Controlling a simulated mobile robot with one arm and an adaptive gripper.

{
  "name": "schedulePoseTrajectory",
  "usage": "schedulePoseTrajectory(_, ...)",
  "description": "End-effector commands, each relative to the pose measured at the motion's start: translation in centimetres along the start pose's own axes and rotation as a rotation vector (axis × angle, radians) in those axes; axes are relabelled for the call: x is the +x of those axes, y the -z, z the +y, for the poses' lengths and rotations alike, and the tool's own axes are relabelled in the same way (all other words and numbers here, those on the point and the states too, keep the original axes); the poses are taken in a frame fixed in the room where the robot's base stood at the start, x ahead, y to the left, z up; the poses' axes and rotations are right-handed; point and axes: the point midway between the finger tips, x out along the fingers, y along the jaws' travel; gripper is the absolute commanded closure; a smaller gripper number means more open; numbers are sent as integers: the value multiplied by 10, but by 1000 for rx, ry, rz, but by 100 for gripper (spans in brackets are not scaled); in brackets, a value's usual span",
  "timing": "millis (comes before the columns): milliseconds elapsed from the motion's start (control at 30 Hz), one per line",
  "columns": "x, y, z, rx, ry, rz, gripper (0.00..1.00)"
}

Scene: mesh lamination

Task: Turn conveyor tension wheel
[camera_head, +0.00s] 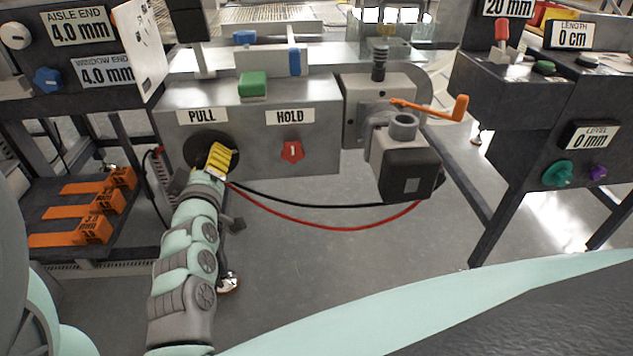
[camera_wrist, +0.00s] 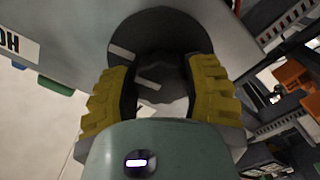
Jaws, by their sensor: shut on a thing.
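A black round wheel (camera_head: 203,147) sits on the grey machine panel under the PULL label. My gripper (camera_head: 219,158), with yellow ribbed fingers, is at its lower right part in the head view and partly covers it. In the wrist view the wheel (camera_wrist: 169,30) shows as a dark disc with a pale mark. There the two fingers of my gripper (camera_wrist: 162,82) stand on either side of its dark raised middle and are shut on it. The exact contact of the fingertips is partly hidden.
A red knob (camera_head: 291,151) is under the HOLD label, to the right. Further right are an orange crank (camera_head: 440,106) and a dark motor box (camera_head: 408,172). Black and red cables (camera_head: 335,228) hang below the panel. Orange pieces (camera_head: 95,230) lie on a shelf at left.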

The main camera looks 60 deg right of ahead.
Motion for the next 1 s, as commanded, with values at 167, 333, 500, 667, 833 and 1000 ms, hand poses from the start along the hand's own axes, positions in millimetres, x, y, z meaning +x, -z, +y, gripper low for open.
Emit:
schedulePoseTrajectory(167,0,-2,-3,-172,2,1,87)
schedulePoseTrajectory(333,0,-2,-3,-336,3,1,87)
schedulePoseTrajectory(500,0,-1,-2,-497,3,3,87)
schedulePoseTrajectory(667,0,0,-1,-646,2,3,87)
schedulePoseTrajectory(833,0,1,0,-789,2,2,87)
schedulePoseTrajectory(1000,0,2,1,-905,1,4,87)
